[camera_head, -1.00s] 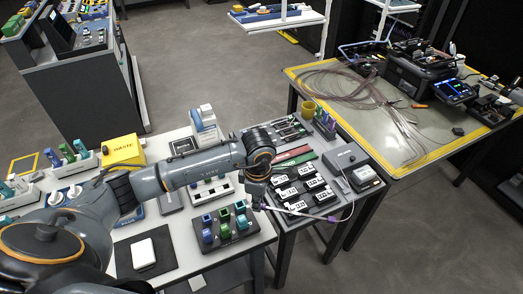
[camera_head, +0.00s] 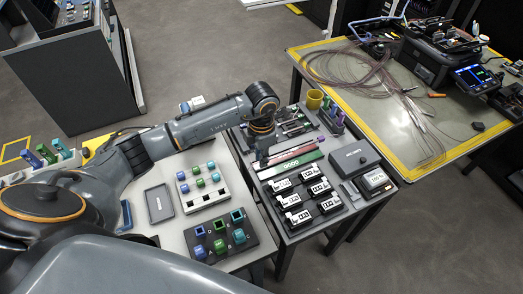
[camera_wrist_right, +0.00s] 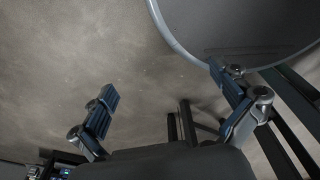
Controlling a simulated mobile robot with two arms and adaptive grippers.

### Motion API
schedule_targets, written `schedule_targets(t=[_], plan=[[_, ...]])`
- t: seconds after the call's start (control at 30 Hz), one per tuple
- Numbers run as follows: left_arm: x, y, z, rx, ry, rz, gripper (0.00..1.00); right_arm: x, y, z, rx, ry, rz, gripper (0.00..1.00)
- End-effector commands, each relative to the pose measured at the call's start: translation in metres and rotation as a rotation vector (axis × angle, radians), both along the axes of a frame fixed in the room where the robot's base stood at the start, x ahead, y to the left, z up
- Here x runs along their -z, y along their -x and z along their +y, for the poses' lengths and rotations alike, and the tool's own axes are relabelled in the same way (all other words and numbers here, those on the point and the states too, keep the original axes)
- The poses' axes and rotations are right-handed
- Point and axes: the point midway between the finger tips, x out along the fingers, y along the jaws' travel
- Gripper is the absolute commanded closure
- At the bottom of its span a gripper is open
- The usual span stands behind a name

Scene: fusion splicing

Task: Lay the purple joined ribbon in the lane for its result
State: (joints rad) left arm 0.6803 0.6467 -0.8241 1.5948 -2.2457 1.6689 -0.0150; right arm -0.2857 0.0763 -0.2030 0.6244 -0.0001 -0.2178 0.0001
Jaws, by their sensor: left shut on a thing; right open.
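My left gripper (camera_head: 262,154) is over the back part of the grey side table, at the left end of the coloured result lanes. It is shut on the purple ribbon, which is too small and too close to the lanes to trace clearly. I cannot tell whether the ribbon touches a lane. My right gripper (camera_wrist_right: 168,102) is open and empty in the right wrist view, above the floor.
Several black-and-white labelled holders (camera_head: 299,214) stand in front of the lanes, with a dark grey box (camera_head: 351,162) to their right. A round grey surface (camera_wrist_right: 235,25) shows in the right wrist view.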

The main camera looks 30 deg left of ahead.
Motion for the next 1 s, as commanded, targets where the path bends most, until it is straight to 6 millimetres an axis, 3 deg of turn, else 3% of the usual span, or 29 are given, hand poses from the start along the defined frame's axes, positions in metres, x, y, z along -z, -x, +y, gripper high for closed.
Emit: schedule_targets(t=[0.1,0.23,0.6,1.0], plan=[[0.011,0.000,0.000,-0.001,0.000,0.000,1.00,0.009,0.026,-0.010,0.000,0.014,0.039,0.00],[0.023,0.000,0.000,-0.001,0.000,0.000,1.00,0.018,0.038,-0.015,0.000,0.021,0.056,0.00],[0.061,0.000,0.000,0.001,-0.001,0.000,1.00,0.043,0.000,-0.002,0.004,0.001,-0.002,0.00],[0.071,0.000,0.001,0.000,-0.002,-0.001,1.00,0.053,0.017,0.001,0.004,-0.001,0.024,0.00]])
